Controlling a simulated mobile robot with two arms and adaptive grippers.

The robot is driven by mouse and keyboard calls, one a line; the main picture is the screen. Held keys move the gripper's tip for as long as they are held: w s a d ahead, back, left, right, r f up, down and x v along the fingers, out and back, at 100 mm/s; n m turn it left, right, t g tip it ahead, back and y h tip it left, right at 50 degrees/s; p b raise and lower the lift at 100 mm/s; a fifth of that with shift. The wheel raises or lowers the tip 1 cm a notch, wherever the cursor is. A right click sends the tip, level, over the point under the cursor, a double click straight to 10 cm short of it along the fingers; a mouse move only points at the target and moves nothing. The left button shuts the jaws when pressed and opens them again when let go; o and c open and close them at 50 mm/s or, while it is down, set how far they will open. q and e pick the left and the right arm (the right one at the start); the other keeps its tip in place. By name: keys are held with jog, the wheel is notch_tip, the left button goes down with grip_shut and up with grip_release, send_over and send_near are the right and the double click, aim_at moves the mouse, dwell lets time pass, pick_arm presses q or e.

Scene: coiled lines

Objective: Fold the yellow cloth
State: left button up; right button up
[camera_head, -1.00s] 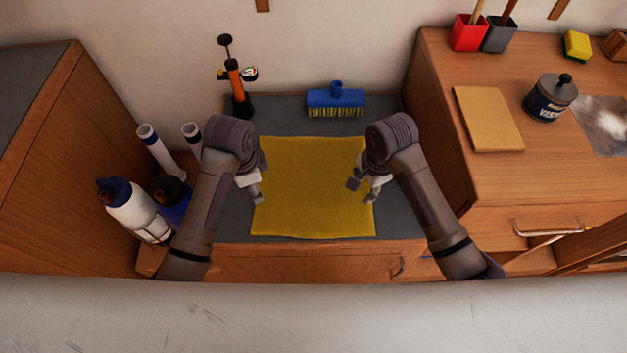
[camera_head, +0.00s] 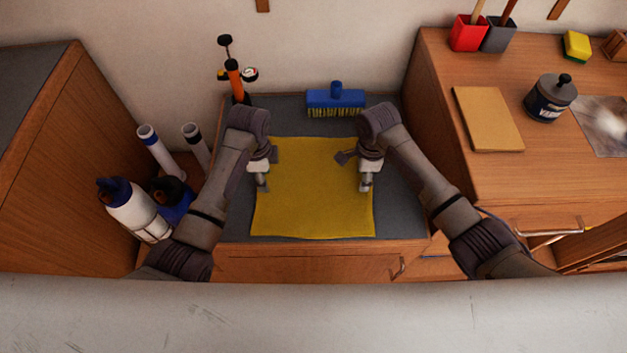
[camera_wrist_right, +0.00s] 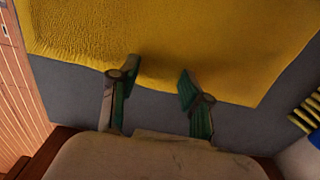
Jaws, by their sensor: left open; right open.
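The yellow cloth (camera_head: 313,195) lies flat and spread out on the grey top of a low cabinet. In the right wrist view the cloth (camera_wrist_right: 160,40) fills the top, with a slightly raised edge by the fingers. My left gripper (camera_head: 262,188) is open over the cloth's left edge. My right gripper (camera_head: 366,188) is open over the cloth's right edge. In the right wrist view its two fingers (camera_wrist_right: 157,84) are spread apart at the cloth's edge, with nothing clearly between them. Whether either gripper touches the cloth is hard to tell.
A blue brush (camera_head: 336,101) lies behind the cloth, and an orange pump (camera_head: 235,80) stands at the back left. Bottles (camera_head: 130,208) stand at the left. A higher wooden cabinet (camera_head: 445,150) borders the right. Grey top (camera_head: 395,205) is bare right of the cloth.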

pick_arm(q)
jog(key=shift+f, duration=0.15)
pick_arm(e)
jog(key=shift+f, duration=0.15)
pick_arm(q)
jog(key=shift+f, duration=0.2)
pick_arm(e)
jog(key=shift+f, duration=0.2)
pick_arm(q)
jog(key=shift+c, duration=0.3)
pick_arm(e)
jog(key=shift+c, duration=0.2)
pick_arm(q)
jog(key=shift+s, duration=0.1)
grip_shut()
pick_arm(e)
jog(key=shift+s+f, duration=0.1)
grip_shut()
